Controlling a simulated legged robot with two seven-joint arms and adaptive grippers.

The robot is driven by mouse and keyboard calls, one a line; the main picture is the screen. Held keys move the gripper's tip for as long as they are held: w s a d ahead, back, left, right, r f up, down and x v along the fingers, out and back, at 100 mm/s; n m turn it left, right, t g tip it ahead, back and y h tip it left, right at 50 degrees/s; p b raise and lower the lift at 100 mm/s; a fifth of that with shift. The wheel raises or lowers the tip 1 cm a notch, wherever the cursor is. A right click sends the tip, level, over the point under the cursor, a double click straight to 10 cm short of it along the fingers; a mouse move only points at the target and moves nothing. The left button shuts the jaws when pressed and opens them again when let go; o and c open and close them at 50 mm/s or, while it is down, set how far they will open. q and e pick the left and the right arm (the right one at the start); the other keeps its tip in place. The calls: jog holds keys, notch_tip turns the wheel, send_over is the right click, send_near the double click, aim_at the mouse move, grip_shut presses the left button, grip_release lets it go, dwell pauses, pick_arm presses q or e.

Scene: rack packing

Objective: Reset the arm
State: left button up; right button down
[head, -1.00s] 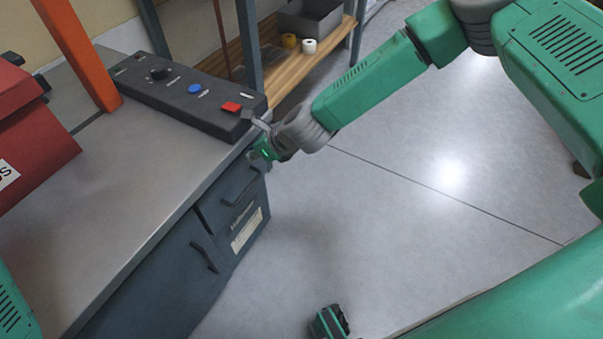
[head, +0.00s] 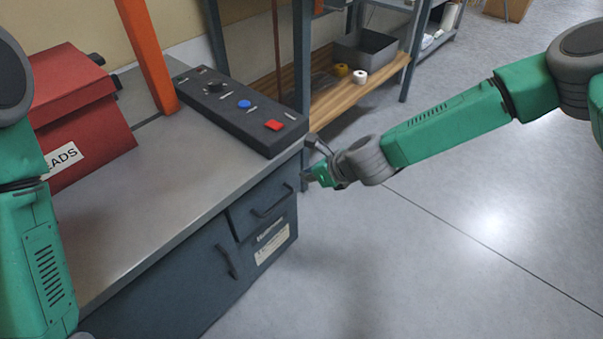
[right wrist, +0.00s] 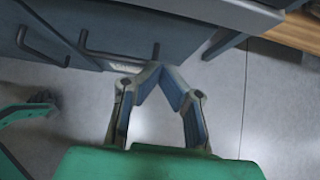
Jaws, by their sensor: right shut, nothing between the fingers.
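My right gripper (head: 312,176) is beside the right end of the workbench, close to the bench's front corner and below the end of the black control box. In the right wrist view its two fingers (right wrist: 160,70) meet at the tips, with nothing between them. My left arm comes down the left edge of the head view; its gripper is out of the picture. The black control box (head: 222,105) lies on the bench top (head: 150,205) and carries a black knob, a blue button (head: 244,104) and a red button (head: 273,125).
A red box (head: 75,100) with a partly hidden label stands at the bench's left, by an orange post (head: 147,50). Drawer handles (head: 272,202) stick out of the bench front. A wooden shelf (head: 385,80) holds a grey bin (head: 365,52) and two rolls. Floor at the right is clear.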

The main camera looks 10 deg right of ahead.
jog(key=a+p+v, duration=0.1)
jog(key=p+v, duration=0.1)
jog(key=v, duration=0.4)
jog(key=s+d+f+n+g+h+p, duration=0.1)
jog(key=s+f+n+g+p, duration=0.15)
jog(key=s+n, duration=0.6)
jog(key=s+d+f+n+g+h+p, duration=0.1)
jog(key=s+f+n+g+p, duration=0.15)
jog(key=s+n, duration=0.6)
jog(key=s+d+r+n+g+h+p, duration=0.1)
jog(key=s+d+r+n+h+p, duration=0.1)
jog(key=s+d+n, duration=1)
jog(key=s+d+h, duration=0.1)
jog(key=s, duration=0.2)
jog(key=shift+d+h+p, duration=0.3)
jog(key=shift+d, duration=0.05)
jog(key=shift+s+a+r, duration=0.1)
jog(key=shift+a, duration=0.1)
jog(key=shift+d, duration=0.1)
